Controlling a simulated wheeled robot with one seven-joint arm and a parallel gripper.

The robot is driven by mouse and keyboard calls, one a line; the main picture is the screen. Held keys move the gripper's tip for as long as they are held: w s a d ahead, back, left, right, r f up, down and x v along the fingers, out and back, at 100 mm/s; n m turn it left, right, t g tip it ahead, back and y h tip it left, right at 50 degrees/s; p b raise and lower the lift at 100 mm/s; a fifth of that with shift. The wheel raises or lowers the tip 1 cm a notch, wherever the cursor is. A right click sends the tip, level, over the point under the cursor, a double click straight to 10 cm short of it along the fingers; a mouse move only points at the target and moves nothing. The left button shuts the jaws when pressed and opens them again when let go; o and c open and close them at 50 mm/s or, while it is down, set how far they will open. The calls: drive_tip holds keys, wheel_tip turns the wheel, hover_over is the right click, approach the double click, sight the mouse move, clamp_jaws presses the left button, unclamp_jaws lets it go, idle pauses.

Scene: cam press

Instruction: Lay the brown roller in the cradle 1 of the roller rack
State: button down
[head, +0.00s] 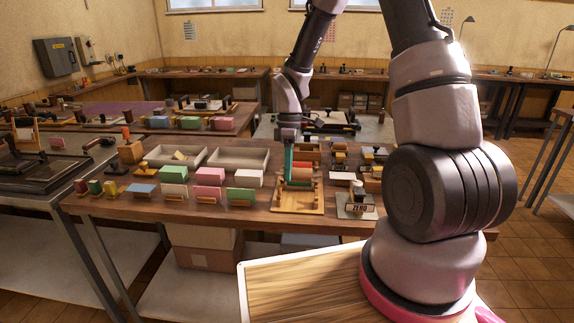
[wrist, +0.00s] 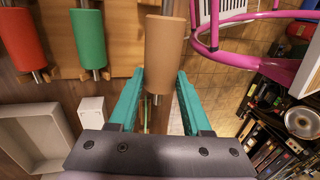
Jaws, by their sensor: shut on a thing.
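My gripper (wrist: 160,78) has teal fingers. It is shut on the brown roller (wrist: 165,45), with one fingertip on each side of its near end. The roller's thin metal shaft shows between the fingers. A red roller (wrist: 26,38) and a green roller (wrist: 87,40) lie to the left in the wrist view, over light wood. In the head view my gripper (head: 288,160) points down at the wooden roller rack (head: 290,208) on the bench. I cannot tell whether the brown roller touches the rack, and the cradle numbers are unreadable.
Grey trays (head: 238,158) stand left of the rack at the back. Pink (head: 209,177), green and white blocks stand in a row left of it. A stand marked ZERO (head: 357,208) is close on the right.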

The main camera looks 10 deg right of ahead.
drive_tip(key=shift+w+d+x, duration=0.1)
drive_tip(key=shift+w+x, duration=0.15)
drive_tip(key=shift+x, duration=0.85)
drive_tip(key=shift+w+d+x, duration=0.1)
drive_tip(key=shift+w+x, duration=0.15)
drive_tip(key=shift+x, duration=0.9)
drive_tip(key=shift+w+d+x, duration=0.1)
drive_tip(key=shift+w+x, duration=0.15)
drive_tip(key=shift+x, duration=0.85)
drive_tip(key=shift+f, duration=0.25)
drive_tip(key=shift+c, duration=1.4)
unclamp_jaws()
drive_tip(key=v, duration=1.1)
drive_tip(key=shift+a+f, duration=0.1)
